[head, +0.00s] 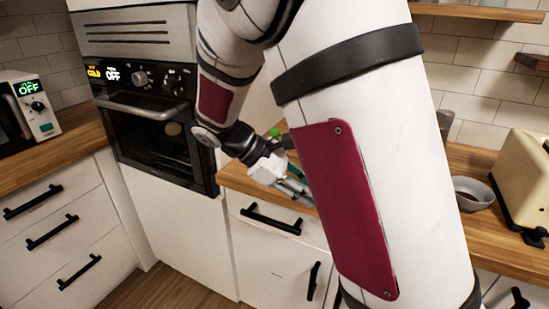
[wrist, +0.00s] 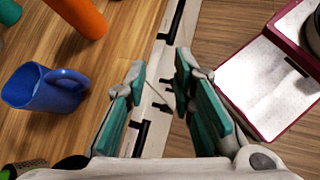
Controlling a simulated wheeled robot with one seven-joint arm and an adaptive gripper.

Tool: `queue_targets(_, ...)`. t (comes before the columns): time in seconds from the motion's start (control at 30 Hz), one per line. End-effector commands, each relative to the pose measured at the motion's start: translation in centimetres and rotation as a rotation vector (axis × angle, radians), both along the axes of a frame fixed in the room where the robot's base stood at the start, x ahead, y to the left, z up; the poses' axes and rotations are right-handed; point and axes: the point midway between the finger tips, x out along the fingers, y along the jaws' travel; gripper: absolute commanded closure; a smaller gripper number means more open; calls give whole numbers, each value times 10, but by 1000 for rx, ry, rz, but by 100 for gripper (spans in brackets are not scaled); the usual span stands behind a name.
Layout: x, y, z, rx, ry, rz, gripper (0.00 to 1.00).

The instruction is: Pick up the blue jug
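The blue jug (wrist: 45,88) is at the left of the wrist view, on the wooden counter (wrist: 95,130), with its handle facing right, towards my gripper (wrist: 161,78). My gripper is open and empty, its teal finger pads apart. It is over the counter's front edge, to the right of the jug and not touching it. In the head view my gripper (head: 288,183) is low by the counter edge, partly hidden behind my arm. I cannot make out the jug in the head view.
An orange cylinder (wrist: 80,14) stands beyond the jug. A green object (wrist: 9,11) and a dark object (wrist: 25,168) are at the left edge. Drawer fronts (wrist: 155,95) with black handles lie below the gripper. A grey bowl (head: 473,192) and cream toaster (head: 525,175) stand right.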

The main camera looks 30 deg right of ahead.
Motion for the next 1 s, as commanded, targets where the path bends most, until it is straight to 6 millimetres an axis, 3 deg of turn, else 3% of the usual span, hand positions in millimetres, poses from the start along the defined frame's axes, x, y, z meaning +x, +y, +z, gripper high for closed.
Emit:
queue_targets(0.03, 15, -1, -13, -62, 63, 42, 77)
queue_targets(0.3, 81, 2, -47, -376, 336, 240, 77)
queue_targets(0.5, 110, 12, -60, -528, 447, 323, 77)
queue_targets(0.67, 116, 11, -62, -569, 478, 342, 77)
queue_targets(1.0, 105, -46, -62, -568, 478, 341, 77)
